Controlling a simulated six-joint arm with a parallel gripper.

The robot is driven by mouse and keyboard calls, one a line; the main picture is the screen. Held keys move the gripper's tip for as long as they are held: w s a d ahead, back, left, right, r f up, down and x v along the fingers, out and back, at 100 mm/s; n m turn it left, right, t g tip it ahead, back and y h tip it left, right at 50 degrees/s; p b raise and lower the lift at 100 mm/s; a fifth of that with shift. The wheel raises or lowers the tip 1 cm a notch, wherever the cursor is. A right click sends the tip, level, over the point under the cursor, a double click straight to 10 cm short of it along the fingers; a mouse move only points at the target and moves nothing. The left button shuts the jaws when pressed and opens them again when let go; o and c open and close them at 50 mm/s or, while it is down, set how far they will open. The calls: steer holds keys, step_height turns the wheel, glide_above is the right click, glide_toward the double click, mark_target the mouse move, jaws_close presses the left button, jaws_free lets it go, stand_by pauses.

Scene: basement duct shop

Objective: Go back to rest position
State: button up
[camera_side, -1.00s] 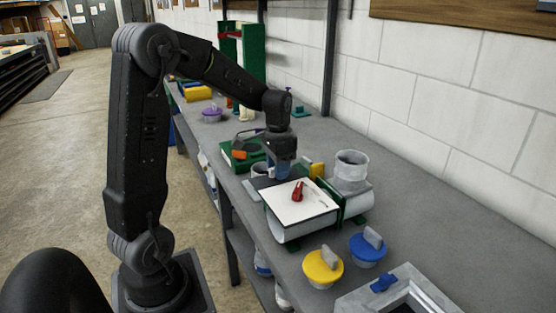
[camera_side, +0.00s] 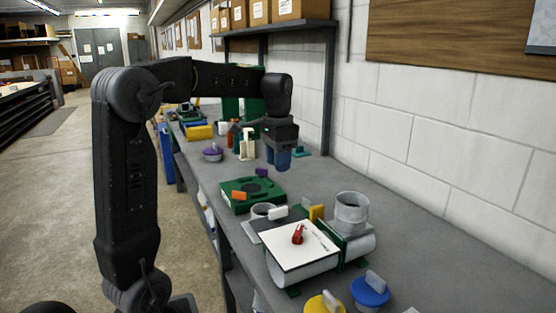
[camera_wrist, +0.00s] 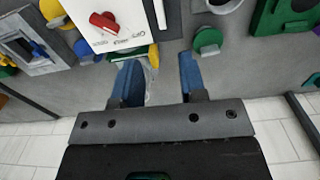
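My gripper (camera_side: 279,163) hangs in the air above the bench, fingers pointing down, behind the white panel in the side view. In the wrist view its two blue fingers (camera_wrist: 158,72) are spread apart with nothing held between them. The white panel (camera_side: 315,251) with a red handle (camera_side: 298,234) lies on top of a round duct piece on the bench; it also shows in the wrist view (camera_wrist: 125,38). My gripper touches none of these things.
The grey bench (camera_side: 430,262) runs along a white block wall. A green box (camera_side: 252,194), an upright round collar (camera_side: 351,212), a blue cap (camera_side: 370,291), a yellow cap (camera_side: 324,305) and a purple cap (camera_side: 212,153) stand on it. A shelf with boxes (camera_side: 285,25) is above.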

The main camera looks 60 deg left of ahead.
stand_by(0.3)
steer(key=s+d+f+t, duration=0.2)
steer(key=s+d, duration=0.5)
steer(key=d, duration=0.3)
steer(key=s+d+f+t, duration=0.3)
steer(key=s+d, duration=0.4)
steer(key=d, duration=0.3)
steer(key=shift+t, duration=0.3)
